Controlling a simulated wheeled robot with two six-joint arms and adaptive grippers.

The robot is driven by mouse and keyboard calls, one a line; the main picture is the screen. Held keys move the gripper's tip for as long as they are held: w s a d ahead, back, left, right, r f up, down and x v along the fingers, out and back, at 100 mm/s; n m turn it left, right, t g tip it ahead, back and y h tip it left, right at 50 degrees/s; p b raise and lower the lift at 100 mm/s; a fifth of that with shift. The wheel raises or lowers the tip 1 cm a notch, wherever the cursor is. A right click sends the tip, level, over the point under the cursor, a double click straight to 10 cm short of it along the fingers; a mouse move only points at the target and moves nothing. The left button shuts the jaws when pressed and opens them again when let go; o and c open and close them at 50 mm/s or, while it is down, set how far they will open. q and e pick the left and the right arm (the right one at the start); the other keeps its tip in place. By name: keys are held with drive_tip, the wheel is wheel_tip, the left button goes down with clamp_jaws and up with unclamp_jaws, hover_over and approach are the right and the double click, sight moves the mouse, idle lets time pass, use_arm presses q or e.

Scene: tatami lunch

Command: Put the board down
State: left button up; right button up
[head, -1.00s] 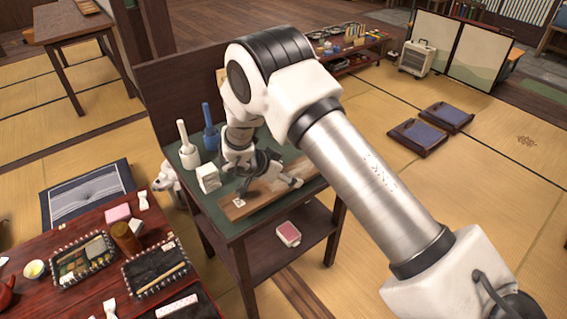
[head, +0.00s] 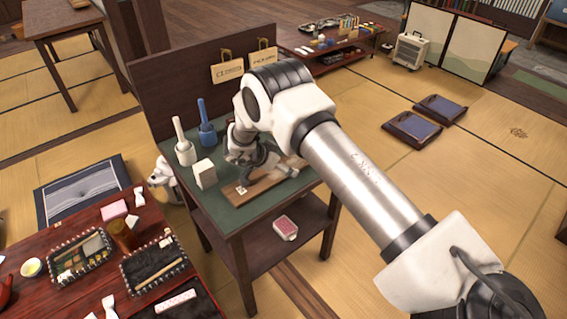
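The brown wooden board (head: 262,185) lies flat at the green top of the small stand (head: 235,218), with a small white label at its left end. I cannot tell whether it rests fully on the top. My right gripper (head: 268,166) is over the board's middle, and its dark fingers reach across it and look closed on it. The arm and fingers hide part of the board. My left gripper cannot be made out.
A white bottle (head: 184,148), a blue bottle (head: 206,130) and a white box (head: 204,174) stand left of the board. Two wooden plaques hang on the stand's back panel (head: 180,85). A red-and-white box (head: 285,228) sits on the lower shelf. A red table (head: 60,292) with trays is at left.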

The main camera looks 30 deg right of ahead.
drive_tip(key=shift+r, duration=0.3)
drive_tip(key=b+v, duration=0.1)
drive_tip(key=v, duration=1)
drive_tip(key=shift+a+r, duration=0.2)
drive_tip(key=shift+a, duration=0.15)
